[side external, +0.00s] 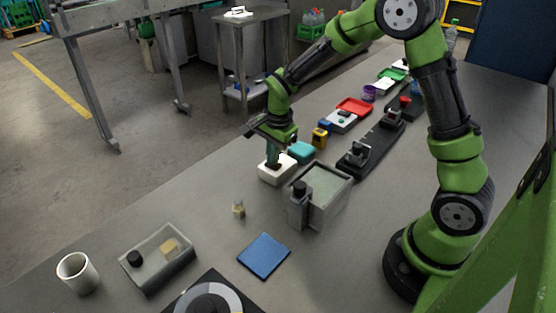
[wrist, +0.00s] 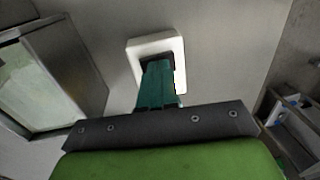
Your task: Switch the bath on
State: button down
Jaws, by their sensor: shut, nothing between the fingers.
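The bath appears to be a grey, open-topped tank (side external: 322,202) with pale contents and a black knob on its front-left corner. It also shows at the left of the wrist view (wrist: 95,82). A small white switch box (side external: 278,174) stands on the table just behind the tank; in the wrist view it is a white frame (wrist: 134,53) around a dark centre. My gripper (side external: 273,163) points down at this box, with its teal fingers shut and empty. In the wrist view the fingertips (wrist: 158,64) cover part of the dark centre. I cannot tell whether they press on it.
A teal block (side external: 301,152) and a yellow item (side external: 320,137) sit behind the white box. A black rail fixture (side external: 372,150) runs to the right. In front are a blue mat (side external: 264,256), a small vial (side external: 238,209), a clear-lidded box (side external: 157,259) and a white cup (side external: 78,273).

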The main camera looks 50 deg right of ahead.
notch_tip(320, 180, up, 14)
jog(key=w, duration=0.1)
jog(key=shift+w, duration=0.35)
jog(key=s+a+r+n+t+y, duration=0.1)
jog(key=s+a+r+n+t, duration=0.1)
jog(key=s+n, duration=0.5)
jog(key=s+a+r+n+t+y, duration=0.1)
jog(key=s+a+r+n+t, duration=0.2)
jog(key=s+n, duration=0.4)
jog(key=s, duration=0.7)
jog(key=shift+a+t, duration=0.2)
jog(key=shift+t, duration=0.2)
